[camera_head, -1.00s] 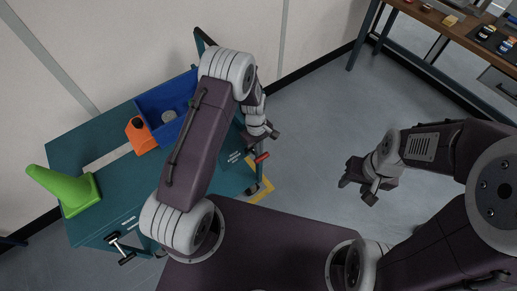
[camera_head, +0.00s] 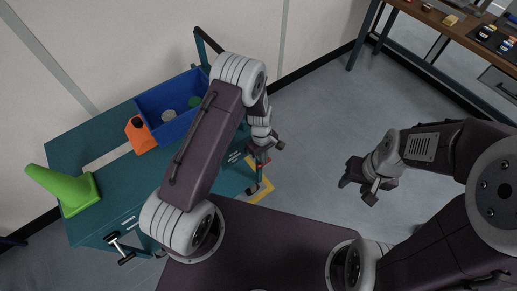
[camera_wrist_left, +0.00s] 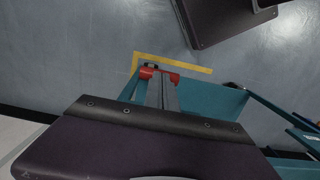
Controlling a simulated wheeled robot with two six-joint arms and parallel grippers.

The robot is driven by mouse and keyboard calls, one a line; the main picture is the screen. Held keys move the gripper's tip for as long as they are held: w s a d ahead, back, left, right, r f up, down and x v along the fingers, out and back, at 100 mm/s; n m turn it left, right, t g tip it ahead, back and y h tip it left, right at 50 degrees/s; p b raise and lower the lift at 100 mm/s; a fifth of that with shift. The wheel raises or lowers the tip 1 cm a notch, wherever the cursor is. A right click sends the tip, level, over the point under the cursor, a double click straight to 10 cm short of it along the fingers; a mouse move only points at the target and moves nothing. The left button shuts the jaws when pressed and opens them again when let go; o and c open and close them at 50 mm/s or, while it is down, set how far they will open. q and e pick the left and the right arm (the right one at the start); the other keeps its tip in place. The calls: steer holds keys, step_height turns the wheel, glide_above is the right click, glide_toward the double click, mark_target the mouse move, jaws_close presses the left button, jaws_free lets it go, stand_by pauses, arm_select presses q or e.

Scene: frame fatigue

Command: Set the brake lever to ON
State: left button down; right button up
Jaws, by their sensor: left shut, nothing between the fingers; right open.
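A teal cart (camera_head: 62,150) stands at the left. A small red lever handle (camera_head: 265,161) shows at its right end, partly hidden by my left gripper (camera_head: 269,151). In the left wrist view the red handle (camera_wrist_left: 147,72) lies ahead of my dark gripper body, near the cart's corner. My left gripper is shut and empty, close to the handle; I cannot tell whether it touches it. The lever's ON or OFF setting cannot be read. My right gripper (camera_head: 361,186) is open and empty over the floor, well right of the cart.
A blue bin (camera_head: 172,128) with round items, an orange object (camera_head: 139,135) and a green cone (camera_head: 70,190) are on the cart. A yellow floor marking (camera_head: 263,193) lies beside it. A workbench (camera_head: 430,55) stands back right. The floor between is clear.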

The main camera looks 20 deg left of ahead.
arm_select(q)
step_height(320, 180, down, 8)
steer(key=s+d+b, duration=0.1)
steer(key=b, duration=0.2)
steer(key=shift+d, duration=0.25)
stand_by(0.9)
steer(key=shift+r, duration=0.1)
stand_by(1.2)
